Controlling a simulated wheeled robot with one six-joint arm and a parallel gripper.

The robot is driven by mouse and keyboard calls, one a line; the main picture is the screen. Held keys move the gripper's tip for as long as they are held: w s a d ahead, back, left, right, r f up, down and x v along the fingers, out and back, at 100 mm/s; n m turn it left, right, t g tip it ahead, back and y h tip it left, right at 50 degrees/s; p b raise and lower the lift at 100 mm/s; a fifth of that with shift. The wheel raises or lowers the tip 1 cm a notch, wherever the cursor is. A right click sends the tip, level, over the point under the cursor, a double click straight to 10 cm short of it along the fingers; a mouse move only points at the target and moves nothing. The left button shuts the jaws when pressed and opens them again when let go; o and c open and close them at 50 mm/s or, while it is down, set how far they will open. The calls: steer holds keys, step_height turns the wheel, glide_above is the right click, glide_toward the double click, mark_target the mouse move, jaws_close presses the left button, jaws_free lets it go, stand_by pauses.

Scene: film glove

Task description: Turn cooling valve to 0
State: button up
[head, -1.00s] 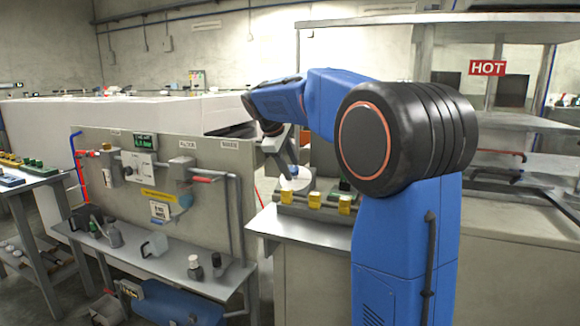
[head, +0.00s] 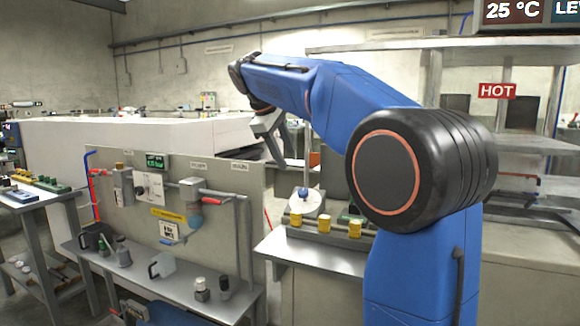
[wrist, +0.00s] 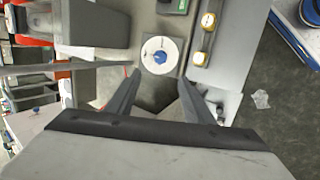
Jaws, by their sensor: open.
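A round white dial with a blue knob, which looks like the cooling valve (wrist: 160,56), shows near the top middle of the wrist view. In the head view the same dial (head: 307,204) sits at the left end of the bench right of the panel. My gripper (wrist: 160,84) is open and empty, its two fingers apart below the dial in the wrist picture. In the head view my gripper (head: 270,135) hangs above and left of the dial, clear of it. The dial's numbers are too small to read.
A grey panel (head: 140,225) with pipes and red-handled valves stands to the left, above a shelf with bottles and jugs. A red HOT sign (head: 497,90) hangs at the right.

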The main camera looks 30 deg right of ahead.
steer(key=shift+v, duration=1.2)
steer(key=s+a+f+m+y, duration=0.2)
steer(key=s+a+f, duration=0.1)
steer(key=s+f, duration=0.8)
steer(key=s+a+f+m+t+y, duration=0.1)
steer(key=s+a+f+m+y, duration=0.1)
steer(key=s+f, duration=1)
steer(key=s+a+f+m+t+y, duration=0.1)
steer(key=s+a+f+m, duration=0.2)
steer(key=s+f, duration=0.9)
steer(key=shift+s+a+y, duration=0.4)
steer(key=shift+s+a, duration=0.1)
steer(key=shift+s, duration=0.05)
